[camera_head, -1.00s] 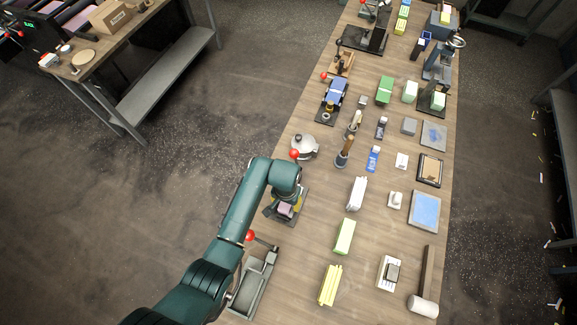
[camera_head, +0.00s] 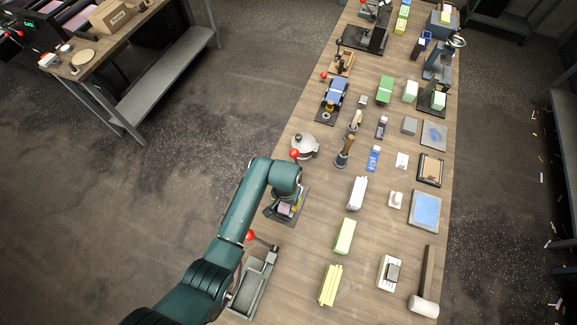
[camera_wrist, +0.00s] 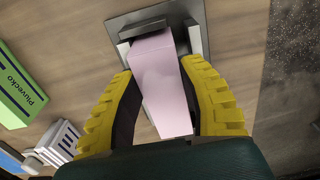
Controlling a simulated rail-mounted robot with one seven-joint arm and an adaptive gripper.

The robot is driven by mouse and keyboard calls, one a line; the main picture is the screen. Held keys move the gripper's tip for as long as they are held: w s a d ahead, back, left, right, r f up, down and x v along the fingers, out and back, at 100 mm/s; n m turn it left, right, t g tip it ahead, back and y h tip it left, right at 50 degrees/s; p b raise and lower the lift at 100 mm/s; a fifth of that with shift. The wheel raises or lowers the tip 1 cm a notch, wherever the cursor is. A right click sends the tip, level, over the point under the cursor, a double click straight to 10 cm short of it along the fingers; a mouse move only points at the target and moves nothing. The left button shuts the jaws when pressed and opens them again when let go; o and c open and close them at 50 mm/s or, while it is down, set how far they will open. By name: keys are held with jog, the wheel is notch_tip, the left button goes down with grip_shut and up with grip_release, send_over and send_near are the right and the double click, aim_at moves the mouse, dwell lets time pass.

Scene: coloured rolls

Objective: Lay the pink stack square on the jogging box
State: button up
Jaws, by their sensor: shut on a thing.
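The pink stack (camera_wrist: 160,85) is a long pale pink block between the two yellow ridged fingers of my gripper (camera_wrist: 158,82) in the wrist view. My gripper is shut on its sides. The stack's far end lies between low metal walls on a grey plate, which looks like the jogging box (camera_wrist: 198,32). I cannot tell whether the stack rests on the plate. In the head view the pink stack (camera_head: 284,209) shows small below my wrist, over the dark-edged plate (camera_head: 302,203). My arm hides much of both.
A metal tray device with a red-knobbed lever (camera_head: 252,285) stands in front. A white stack (camera_head: 357,193), green stack (camera_head: 345,236) and yellow stack (camera_head: 330,285) lie to the right. A domed device (camera_head: 305,146) stands behind. Bare tabletop lies between them.

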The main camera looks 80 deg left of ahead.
notch_tip(320, 180, up, 6)
jog(key=p, duration=0.6)
